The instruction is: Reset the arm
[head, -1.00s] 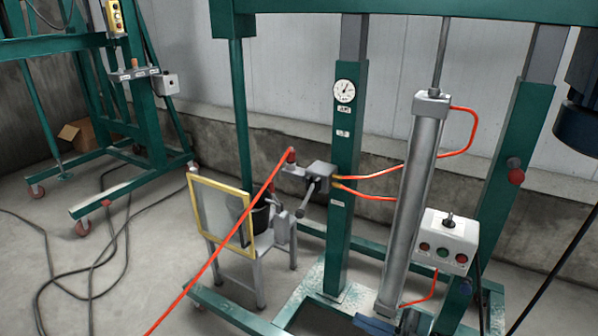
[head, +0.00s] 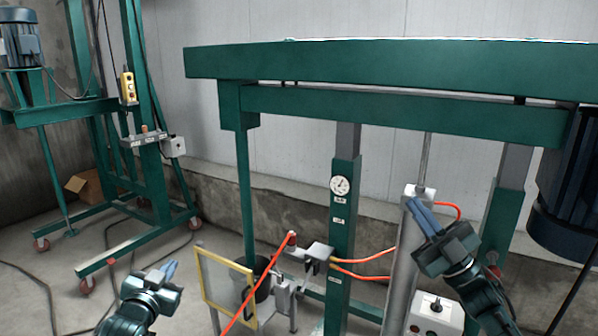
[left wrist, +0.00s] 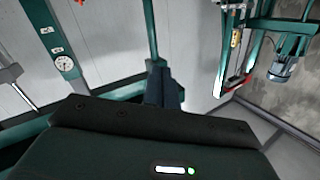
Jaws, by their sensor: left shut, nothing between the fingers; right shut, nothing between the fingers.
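My left gripper (head: 170,268) is at the lower left of the head view, its blue fingers together and empty, pointing up and to the right. It is left of the yellow-framed panel (head: 206,285), apart from it in the picture. In the left wrist view its closed fingers (left wrist: 161,84) show in the middle, with nothing between them. My right gripper (head: 418,214) is at the right of the head view, raised in front of the grey cylinder (head: 398,282) and partly hiding it. Its fingers are shut and empty, pointing up and to the left.
A green machine frame (head: 390,68) spans the back, with a gauge (head: 340,185) on its post. A white button box (head: 436,314) sits below my right gripper. A green wheeled stand (head: 150,170) is at left.

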